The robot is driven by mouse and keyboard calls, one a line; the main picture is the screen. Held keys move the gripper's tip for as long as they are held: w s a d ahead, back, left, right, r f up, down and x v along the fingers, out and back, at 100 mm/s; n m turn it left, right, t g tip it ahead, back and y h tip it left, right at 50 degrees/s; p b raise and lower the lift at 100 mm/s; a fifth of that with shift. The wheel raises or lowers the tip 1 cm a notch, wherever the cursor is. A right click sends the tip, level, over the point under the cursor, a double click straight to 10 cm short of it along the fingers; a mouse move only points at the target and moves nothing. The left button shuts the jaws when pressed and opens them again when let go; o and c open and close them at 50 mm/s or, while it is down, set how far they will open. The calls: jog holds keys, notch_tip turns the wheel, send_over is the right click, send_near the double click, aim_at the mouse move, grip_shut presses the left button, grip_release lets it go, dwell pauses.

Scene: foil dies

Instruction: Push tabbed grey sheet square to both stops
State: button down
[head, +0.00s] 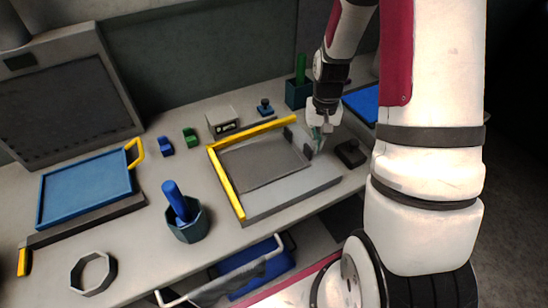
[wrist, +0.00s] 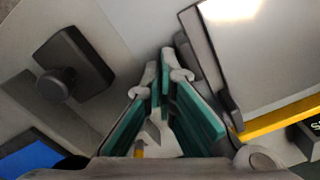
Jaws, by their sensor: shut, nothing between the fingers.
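The grey sheet (head: 262,162) lies flat on a pale bed between two yellow stops. One stop (head: 226,182) runs along the left and the other (head: 252,132) along the back. A thin strip seems to show between sheet and stops; I cannot tell contact exactly. A dark raised tab (head: 291,136) stands at the sheet's right edge. My gripper (head: 317,138) is shut and empty, low just right of the tab. In the wrist view, its teal fingers (wrist: 160,75) are together beside the sheet's dark edge (wrist: 213,70); touching or not is unclear. The sheet (wrist: 255,55) has a bright glare there.
A dark knobbed block (head: 350,153) sits right of my gripper, also in the wrist view (wrist: 75,65). A grey box (head: 222,121) and a green-handled holder (head: 299,93) stand behind. A blue-handled pot (head: 186,222) stands front left, and a blue tray (head: 85,188) farther left.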

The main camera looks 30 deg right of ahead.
aim_at(308, 147)
jog(key=shift+a, duration=1.6)
jog(key=shift+s+d, duration=0.1)
jog(key=shift+d, duration=0.05)
jog(key=shift+d, duration=0.45)
notch_tip(308, 147, up, 8)
jog(key=p, duration=0.4)
